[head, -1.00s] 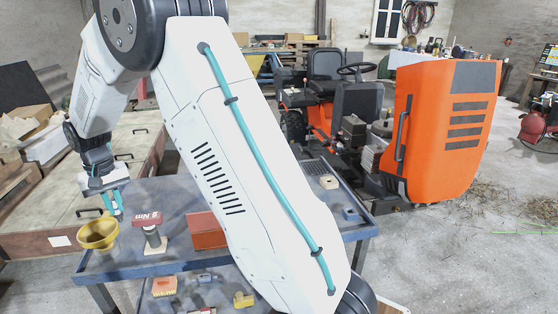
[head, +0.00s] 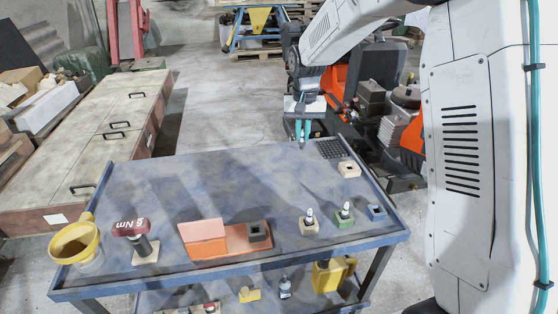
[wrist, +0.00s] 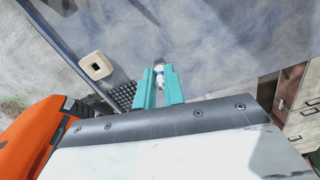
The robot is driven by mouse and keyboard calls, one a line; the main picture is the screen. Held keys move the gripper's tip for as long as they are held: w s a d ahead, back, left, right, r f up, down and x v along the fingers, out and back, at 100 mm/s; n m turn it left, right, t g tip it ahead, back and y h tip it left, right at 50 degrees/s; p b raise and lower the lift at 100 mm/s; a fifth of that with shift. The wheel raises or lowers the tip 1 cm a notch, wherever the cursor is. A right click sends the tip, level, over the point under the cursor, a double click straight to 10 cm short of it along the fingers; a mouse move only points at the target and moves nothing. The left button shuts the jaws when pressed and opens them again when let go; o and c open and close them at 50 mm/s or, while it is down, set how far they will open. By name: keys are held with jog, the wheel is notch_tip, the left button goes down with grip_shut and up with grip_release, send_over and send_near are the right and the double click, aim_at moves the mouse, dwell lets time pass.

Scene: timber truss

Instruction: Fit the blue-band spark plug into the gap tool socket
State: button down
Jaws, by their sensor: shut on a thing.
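My gripper (head: 303,141) is above the far right part of the blue bench top. Its teal fingers (wrist: 157,88) are shut on a small white spark plug (wrist: 159,68) with a dark blue band, seen in the wrist view. The plug's far end is hard to make out. A pale block (head: 349,169) with a square dark opening stands to the right of the gripper; it also shows in the wrist view (wrist: 96,66), apart from the plug. I cannot tell which one is the gap tool.
Near the front stand a beige block (head: 309,226) and a green block (head: 345,219), each with a plug upright, and a blue block (head: 377,211). A torque tool (head: 133,229) and yellow funnel (head: 75,243) are at left. A black grid (head: 331,148) lies far right. The bench middle is clear.

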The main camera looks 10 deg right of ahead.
jog(key=s+a+r+n, duration=0.2)
jog(key=s+a+n, duration=0.2)
jog(key=s+a, duration=0.5)
jog(key=s+a+r+n, duration=0.3)
jog(key=s+a+n, duration=0.1)
jog(key=s+a, duration=0.5)
jog(key=shift+s+r, duration=0.2)
jog(key=shift+s, duration=0.8)
jog(key=shift+s, duration=0.1)
jog(key=shift+f, duration=5.95)
jog(key=shift+f, duration=0.3)
